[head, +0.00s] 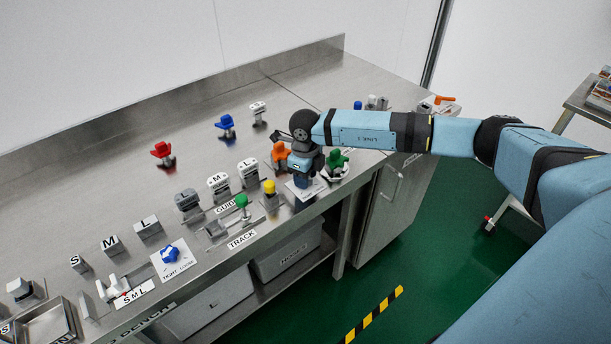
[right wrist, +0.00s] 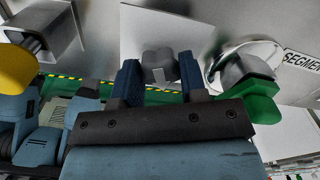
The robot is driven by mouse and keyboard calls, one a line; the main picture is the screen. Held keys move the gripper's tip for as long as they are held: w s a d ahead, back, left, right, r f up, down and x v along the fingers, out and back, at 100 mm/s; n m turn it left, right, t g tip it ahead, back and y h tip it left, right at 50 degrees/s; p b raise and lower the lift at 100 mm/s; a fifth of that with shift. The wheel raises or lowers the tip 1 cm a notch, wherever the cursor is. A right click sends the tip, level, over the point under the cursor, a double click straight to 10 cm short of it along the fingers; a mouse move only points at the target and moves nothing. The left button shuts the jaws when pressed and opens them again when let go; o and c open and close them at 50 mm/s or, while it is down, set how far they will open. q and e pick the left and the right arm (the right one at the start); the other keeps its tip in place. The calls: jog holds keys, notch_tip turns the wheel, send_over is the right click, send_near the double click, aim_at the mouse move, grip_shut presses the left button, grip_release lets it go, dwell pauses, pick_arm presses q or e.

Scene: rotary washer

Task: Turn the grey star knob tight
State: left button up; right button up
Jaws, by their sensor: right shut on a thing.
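The grey star knob (right wrist: 159,58) shows in the right wrist view between the two dark blue fingers of my right gripper (right wrist: 159,80), in front of a pale plate (right wrist: 140,18). My right gripper (head: 304,183) is shut on the knob. In the head view it points down at the front edge of the bench, and the gripper and wrist hide the knob there. How far the knob is turned cannot be told. My left gripper is not in view.
A green knob (head: 338,158) on a round metal base stands close right of the gripper. A yellow knob (head: 269,187) and an orange handle (head: 281,152) stand close on its left. A blue star knob (head: 170,255) sits farther left on the steel bench (head: 95,185).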

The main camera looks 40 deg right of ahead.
jog(key=m, duration=0.4)
jog(key=shift+m, duration=0.3)
jog(key=m, duration=0.3)
jog(key=shift+r+m+p, duration=0.1)
jog(key=shift+m+p, duration=0.25)
jog(key=shift+m, duration=0.05)
jog(key=m+p, duration=0.1)
jog(key=m, duration=0.6)
jog(key=shift+m+p, duration=0.3)
jog(key=shift+p, duration=0.1)
jog(key=shift+m, duration=0.3)
jog(key=o, duration=0.9)
